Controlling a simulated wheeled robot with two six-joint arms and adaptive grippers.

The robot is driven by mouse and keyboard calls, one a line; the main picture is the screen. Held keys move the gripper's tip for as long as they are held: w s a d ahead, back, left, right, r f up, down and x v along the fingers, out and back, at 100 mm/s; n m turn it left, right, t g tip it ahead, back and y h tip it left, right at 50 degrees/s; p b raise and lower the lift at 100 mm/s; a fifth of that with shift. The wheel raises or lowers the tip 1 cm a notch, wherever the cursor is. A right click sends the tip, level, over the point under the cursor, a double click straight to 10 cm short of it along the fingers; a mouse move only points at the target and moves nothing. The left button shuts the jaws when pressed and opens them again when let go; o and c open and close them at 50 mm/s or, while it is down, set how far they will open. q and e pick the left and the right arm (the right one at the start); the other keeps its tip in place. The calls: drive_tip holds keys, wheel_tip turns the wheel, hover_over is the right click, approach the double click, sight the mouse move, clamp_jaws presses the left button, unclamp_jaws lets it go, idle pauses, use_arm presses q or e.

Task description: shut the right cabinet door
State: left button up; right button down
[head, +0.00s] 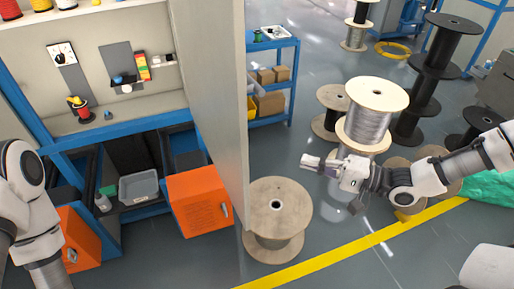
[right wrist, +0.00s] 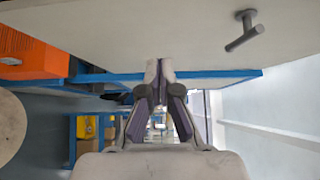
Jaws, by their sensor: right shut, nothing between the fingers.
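The right cabinet door (head: 212,85) is a tall beige panel. It stands open, sticking out from the right side of the cabinet toward me. In the right wrist view the door (right wrist: 130,30) fills the top of the picture, with a grey bar handle (right wrist: 245,32) at the upper right. The handle is hidden in the head view. My right gripper (head: 307,161) is shut and empty, to the right of the door and apart from it in the head view. Its closed fingers also show in the right wrist view (right wrist: 160,68). My left arm shows at the left edge, but its gripper is out of view.
A wooden spool (head: 262,215) stands on the floor by the door's lower edge. An orange box with a handle (head: 200,200) sits left of the door. A spool of grey wire (head: 372,115) stands behind my right arm. A blue shelf (head: 270,85) is behind the door.

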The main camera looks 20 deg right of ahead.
drive_tip(key=s+a+x, duration=0.1)
drive_tip(key=s+x, duration=0.1)
drive_tip(key=x, duration=1)
drive_tip(key=shift+a+f, duration=0.2)
drive_tip(key=shift+a, duration=0.2)
drive_tip(key=shift+w, duration=0.1)
